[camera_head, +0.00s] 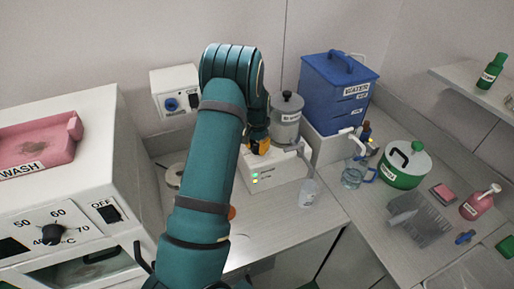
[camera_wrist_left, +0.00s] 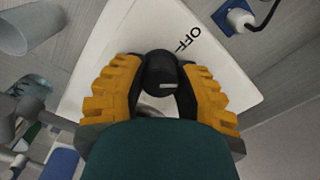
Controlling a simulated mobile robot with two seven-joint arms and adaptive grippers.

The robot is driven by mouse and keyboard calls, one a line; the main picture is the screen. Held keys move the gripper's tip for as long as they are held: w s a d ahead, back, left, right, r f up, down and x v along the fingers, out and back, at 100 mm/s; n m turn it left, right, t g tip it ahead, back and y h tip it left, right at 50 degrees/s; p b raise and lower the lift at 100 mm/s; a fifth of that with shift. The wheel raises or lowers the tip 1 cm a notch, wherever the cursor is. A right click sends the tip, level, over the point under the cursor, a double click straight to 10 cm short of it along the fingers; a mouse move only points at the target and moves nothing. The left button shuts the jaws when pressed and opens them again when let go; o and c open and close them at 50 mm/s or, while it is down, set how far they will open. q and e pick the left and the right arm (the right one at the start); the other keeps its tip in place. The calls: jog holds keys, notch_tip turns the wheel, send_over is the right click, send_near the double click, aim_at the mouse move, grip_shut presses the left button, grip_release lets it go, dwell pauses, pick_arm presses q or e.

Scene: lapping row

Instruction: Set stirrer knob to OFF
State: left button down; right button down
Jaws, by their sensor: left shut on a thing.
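The stirrer is a white box (camera_head: 275,180) with two small green lights on its front, below the far end of my left arm in the head view. Its white top (camera_wrist_left: 105,50) fills the middle of the left wrist view. A round black knob (camera_wrist_left: 160,68) with a short white line stands on it. An OFF label with a tick (camera_wrist_left: 186,38) is printed beside the knob. My left gripper (camera_wrist_left: 161,82) has its yellow-backed fingers shut on the knob from both sides. In the head view the gripper (camera_head: 258,143) is mostly hidden by my arm. My right gripper is not in view.
A grey lidded pot (camera_head: 287,120) stands close behind the stirrer, and a blue water tank (camera_head: 338,88) to its right. A wall socket box (camera_head: 175,90) is behind my arm.

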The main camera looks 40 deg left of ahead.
aim_at(257, 146)
pick_arm(q)
jog(key=n, duration=0.4)
jog(key=shift+n, duration=0.3)
jog(key=n, duration=0.4)
jog(key=shift+n, duration=0.4)
jog(key=c, duration=0.6)
grip_release()
notch_tip(257, 146, up, 12)
dwell(0.6)
